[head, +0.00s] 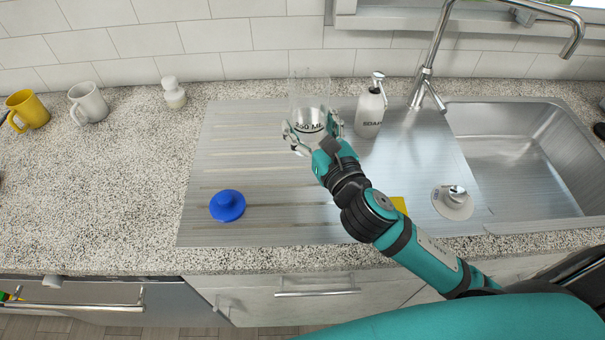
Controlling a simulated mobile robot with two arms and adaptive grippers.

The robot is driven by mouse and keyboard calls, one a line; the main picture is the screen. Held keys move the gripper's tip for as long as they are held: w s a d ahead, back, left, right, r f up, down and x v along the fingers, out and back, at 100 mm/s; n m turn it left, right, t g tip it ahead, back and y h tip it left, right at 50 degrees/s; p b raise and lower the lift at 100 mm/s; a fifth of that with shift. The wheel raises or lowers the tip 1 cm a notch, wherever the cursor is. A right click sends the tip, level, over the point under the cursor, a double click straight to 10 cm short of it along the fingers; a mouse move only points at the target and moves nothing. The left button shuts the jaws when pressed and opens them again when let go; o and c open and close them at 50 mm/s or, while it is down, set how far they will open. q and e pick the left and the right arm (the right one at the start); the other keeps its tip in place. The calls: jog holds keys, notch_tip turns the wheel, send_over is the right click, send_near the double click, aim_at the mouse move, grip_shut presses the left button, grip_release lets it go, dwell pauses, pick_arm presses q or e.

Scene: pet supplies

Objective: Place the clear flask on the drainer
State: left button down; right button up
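The clear flask (309,92) is a see-through vessel with "250 ML" printed on it. It stands upright over the back part of the ribbed metal drainer (250,160). My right gripper (313,130) comes from the front right, with its fingers on either side of the flask's lower part, and looks shut on it. I cannot tell whether the flask's base touches the drainer. My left gripper is not in view.
A soap dispenser (370,110) stands close to the right of the flask. A blue plug (227,205) lies on the drainer's front left. A sink strainer (453,202), yellow sponge (399,205), tap (425,80) and sink (530,150) are to the right. Mugs (89,102) stand left.

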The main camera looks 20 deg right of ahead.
jog(key=shift+w+r, duration=0.15)
jog(key=shift+w, duration=0.3)
jog(key=shift+w+f, duration=0.2)
notch_tip(320, 180, down, 6)
jog(key=shift+a+r+b, duration=0.1)
jog(key=shift+b, duration=0.75)
jog(key=shift+f+b, duration=0.5)
jog(key=shift+f, duration=1.3)
jog(key=shift+f, duration=0.15)
jog(key=o, duration=1.3)
